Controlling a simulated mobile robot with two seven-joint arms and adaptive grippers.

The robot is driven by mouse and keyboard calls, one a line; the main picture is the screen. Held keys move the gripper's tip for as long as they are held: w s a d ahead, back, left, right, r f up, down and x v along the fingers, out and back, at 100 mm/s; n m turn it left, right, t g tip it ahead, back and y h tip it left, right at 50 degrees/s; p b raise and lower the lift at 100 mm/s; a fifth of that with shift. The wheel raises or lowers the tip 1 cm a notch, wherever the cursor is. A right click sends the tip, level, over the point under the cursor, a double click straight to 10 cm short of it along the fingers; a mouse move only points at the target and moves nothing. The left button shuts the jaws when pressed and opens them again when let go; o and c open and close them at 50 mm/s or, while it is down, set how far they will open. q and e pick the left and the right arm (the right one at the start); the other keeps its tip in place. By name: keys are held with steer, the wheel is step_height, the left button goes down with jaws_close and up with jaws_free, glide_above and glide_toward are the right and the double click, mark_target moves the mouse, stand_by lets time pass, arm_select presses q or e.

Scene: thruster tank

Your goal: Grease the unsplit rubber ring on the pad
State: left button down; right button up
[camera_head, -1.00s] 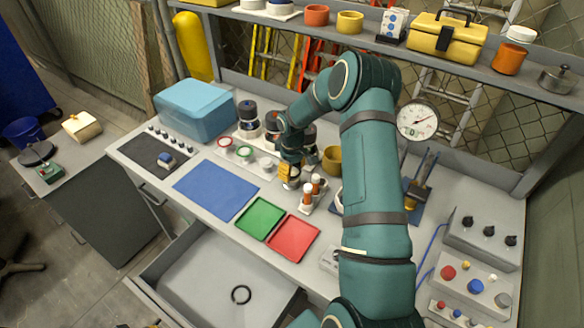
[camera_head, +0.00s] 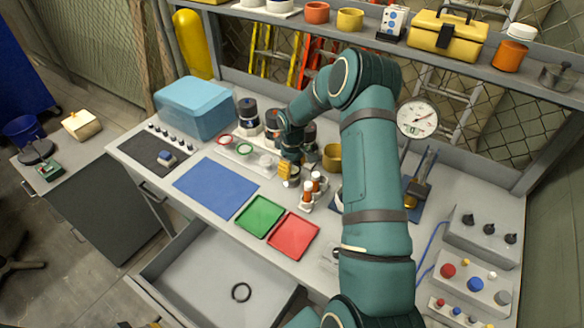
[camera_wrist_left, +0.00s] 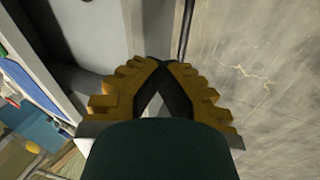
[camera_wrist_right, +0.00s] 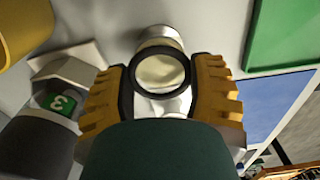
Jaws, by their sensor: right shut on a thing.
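My right gripper (camera_head: 285,180) is low over the bench, behind the green and red trays. In the right wrist view my right gripper (camera_wrist_right: 160,68) is shut on a black rubber ring (camera_wrist_right: 136,74), with one finger on each side. A whitish pot with cream-coloured contents (camera_wrist_right: 160,71) shows through the ring; I cannot tell whether they touch. The blue pad (camera_head: 214,188) lies bare on the bench. Another black ring (camera_head: 233,293) lies in the open drawer. My left gripper (camera_wrist_left: 159,64) has its fingertips together, with nothing seen between them; it is outside the head view.
The green tray (camera_head: 260,217) and red tray (camera_head: 292,237) are empty. A light blue box (camera_head: 192,108) is at the left. The open drawer (camera_head: 190,285) juts out in front.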

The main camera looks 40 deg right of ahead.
arm_select(q)
steer(key=shift+f+b, duration=0.4)
steer(key=shift+f, duration=0.05)
arm_select(e)
steer(key=shift+f, duration=0.55)
arm_select(q)
steer(key=shift+r, duration=0.15)
arm_select(e)
steer(key=n, duration=0.4)
steer(key=shift+n, duration=0.3)
